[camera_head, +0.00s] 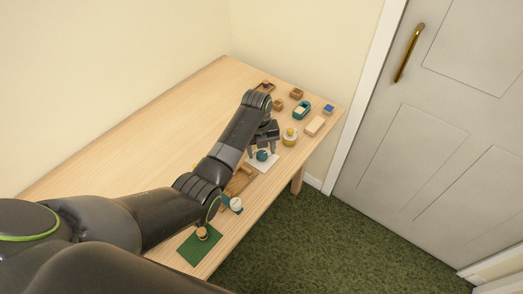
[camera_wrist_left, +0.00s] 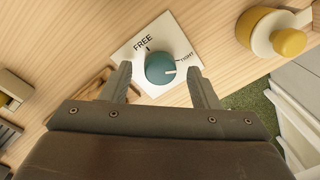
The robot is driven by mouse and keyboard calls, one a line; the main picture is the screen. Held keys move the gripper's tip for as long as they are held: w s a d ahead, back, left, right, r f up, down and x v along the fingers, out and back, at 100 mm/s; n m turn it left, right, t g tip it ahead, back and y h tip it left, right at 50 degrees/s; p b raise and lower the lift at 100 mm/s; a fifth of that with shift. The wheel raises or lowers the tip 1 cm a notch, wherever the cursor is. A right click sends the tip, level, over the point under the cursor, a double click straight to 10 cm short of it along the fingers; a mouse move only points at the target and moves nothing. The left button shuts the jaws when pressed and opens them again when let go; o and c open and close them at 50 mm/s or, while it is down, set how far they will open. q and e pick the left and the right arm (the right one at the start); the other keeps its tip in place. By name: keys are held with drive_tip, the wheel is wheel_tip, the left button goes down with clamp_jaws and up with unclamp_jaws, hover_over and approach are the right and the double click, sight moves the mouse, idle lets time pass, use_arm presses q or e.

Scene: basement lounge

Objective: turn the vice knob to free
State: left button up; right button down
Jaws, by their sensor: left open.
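The vice knob is a round teal dial (camera_wrist_left: 160,65) on a white plate (camera_wrist_left: 130,56) printed FREE at upper left and TIGHT at right. The white pointer mark on the knob faces right, close to the TIGHT label and away from FREE. In the head view the knob (camera_head: 262,155) and its plate (camera_head: 256,166) lie near the table's right edge. My left gripper (camera_wrist_left: 158,78) is open, with one finger at each side of the knob; I cannot tell whether they touch it. It shows above the knob in the head view (camera_head: 262,149). My right gripper is not in view.
A yellow and white round object (camera_head: 290,137) stands close to the knob. Several small items, including a teal tray (camera_head: 302,110) and a pale block (camera_head: 314,126), sit at the far end. A green mat (camera_head: 195,250) lies nearer. The table's left side (camera_head: 130,140) is clear.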

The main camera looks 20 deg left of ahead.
use_arm(q)
drive_tip(key=shift+f, duration=0.35)
drive_tip(key=shift+c, duration=0.4)
